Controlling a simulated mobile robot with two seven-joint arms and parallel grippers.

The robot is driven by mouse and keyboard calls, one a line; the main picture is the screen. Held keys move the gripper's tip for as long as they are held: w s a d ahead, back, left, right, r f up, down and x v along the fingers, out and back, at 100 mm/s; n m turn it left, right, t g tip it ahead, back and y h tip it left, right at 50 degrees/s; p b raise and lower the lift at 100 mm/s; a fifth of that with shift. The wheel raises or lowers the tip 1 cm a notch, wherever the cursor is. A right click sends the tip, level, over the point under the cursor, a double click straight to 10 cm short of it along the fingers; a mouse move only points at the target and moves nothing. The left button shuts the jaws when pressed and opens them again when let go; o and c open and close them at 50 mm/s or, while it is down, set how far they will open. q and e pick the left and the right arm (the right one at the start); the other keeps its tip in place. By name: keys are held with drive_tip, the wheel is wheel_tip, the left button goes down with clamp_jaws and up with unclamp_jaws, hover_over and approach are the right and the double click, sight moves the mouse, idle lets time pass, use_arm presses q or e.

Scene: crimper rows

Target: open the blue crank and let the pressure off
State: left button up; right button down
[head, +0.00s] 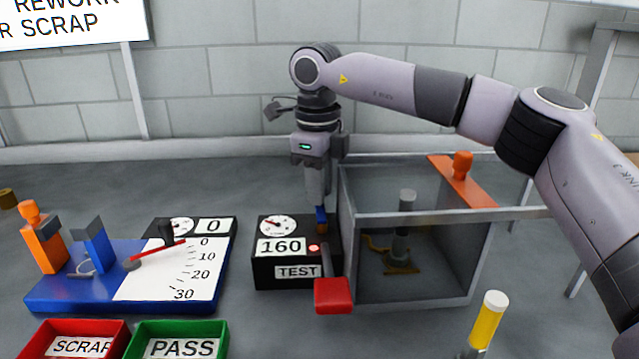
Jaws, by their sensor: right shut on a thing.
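The blue crank (321,214) stands at the right rear of the black test box (265,276). The box has a round dial (277,226), a display reading 160, a small red lamp (314,247) and a TEST label. My right gripper (319,205) points straight down and is shut on the crank; its fingers hide the upper part. A brownish piece shows just below the blue part. My left gripper is out of view.
A clear-walled chamber (460,293) with a grey post inside stands right of the box. A red-ended lever (333,294) sits between them. A blue fixture (65,289) with a 0–30 scale stands left, behind red (40,345) and green (217,335) trays.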

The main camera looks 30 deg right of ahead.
drive_tip(key=shift+a+r, duration=0.1)
drive_tip(key=n+p, duration=0.1)
drive_tip(key=a+n+p, duration=0.1)
drive_tip(key=n, duration=0.1)
drive_tip(key=shift+w, duration=0.15)
drive_tip(key=shift+a+n+p, duration=0.25)
drive_tip(key=shift+n+p, duration=0.45)
drive_tip(key=shift+n, duration=0.3)
drive_tip(key=shift+a+n+p, duration=0.35)
drive_tip(key=shift+n+p, duration=0.05)
drive_tip(key=shift+n, duration=0.5)
drive_tip(key=n, duration=0.1)
drive_tip(key=a+n, duration=0.1)
drive_tip(key=shift+s+n+p, duration=0.2)
drive_tip(key=shift+n+p, duration=0.15)
drive_tip(key=shift+n, duration=0.05)
drive_tip(key=shift+s+a+n+y+p, duration=0.15)
drive_tip(key=shift+s+a+n, duration=0.1)
drive_tip(key=shift+n, duration=0.85)
drive_tip(key=shift+s+a+n+y+p, duration=0.15)
drive_tip(key=shift+a+n, duration=0.1)
drive_tip(key=shift+n, duration=0.85)
drive_tip(key=c, duration=1.1)
unclamp_jaws()
drive_tip(key=shift+o, duration=0.2)
